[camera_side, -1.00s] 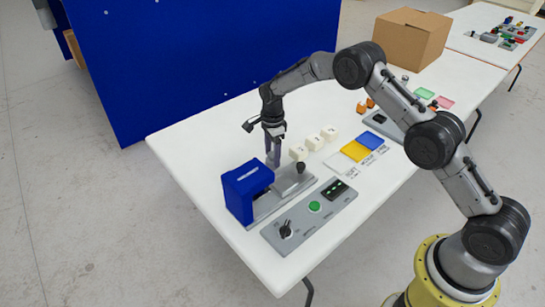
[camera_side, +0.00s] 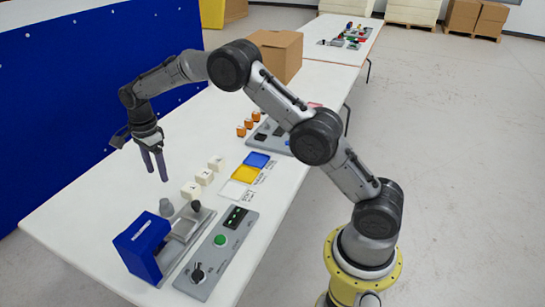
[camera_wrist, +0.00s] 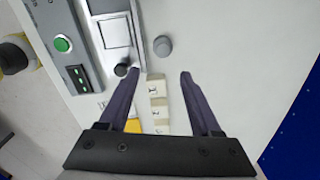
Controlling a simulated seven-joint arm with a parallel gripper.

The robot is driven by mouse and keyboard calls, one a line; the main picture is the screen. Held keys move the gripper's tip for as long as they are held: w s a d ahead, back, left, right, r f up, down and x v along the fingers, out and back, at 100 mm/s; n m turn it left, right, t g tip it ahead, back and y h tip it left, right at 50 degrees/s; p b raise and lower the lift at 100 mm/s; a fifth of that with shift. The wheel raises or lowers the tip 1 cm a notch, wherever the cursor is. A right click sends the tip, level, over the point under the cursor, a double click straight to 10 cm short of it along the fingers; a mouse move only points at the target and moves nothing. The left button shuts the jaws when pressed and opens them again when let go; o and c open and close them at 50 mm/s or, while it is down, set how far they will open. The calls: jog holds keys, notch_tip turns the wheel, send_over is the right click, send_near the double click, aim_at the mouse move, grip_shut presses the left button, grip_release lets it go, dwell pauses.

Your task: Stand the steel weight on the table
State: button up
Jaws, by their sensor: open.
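The steel weight is a small grey cylinder (camera_side: 166,207) standing upright on the white table, beside the blue press (camera_side: 143,245) and its metal plate. In the wrist view the weight (camera_wrist: 162,46) shows its round top, just beyond the fingertips and apart from the press plate (camera_wrist: 115,32). My gripper (camera_side: 158,177) is open and empty above the table, over the weight's area. In the wrist view its two dark fingers (camera_wrist: 159,74) are spread with nothing between them but the view of the table and white blocks. No finger touches the weight.
Several white blocks (camera_side: 204,176) stand in a row near the weight. A control panel (camera_side: 217,253) with a green button and knob lies in front of the press. Yellow and blue pads (camera_side: 250,168) and a cardboard box (camera_side: 277,50) are farther back. The table's left side is clear.

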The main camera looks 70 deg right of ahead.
jog(key=s+r+n+t, duration=0.3)
jog(key=s+r+n, duration=0.7)
jog(key=s+r, duration=0.95)
jog(key=s+f+n+t, duration=0.2)
jog(key=s+n, duration=0.8)
jog(key=s, duration=1)
jog(key=shift+s+f, duration=0.4)
jog(key=shift+f, duration=0.3)
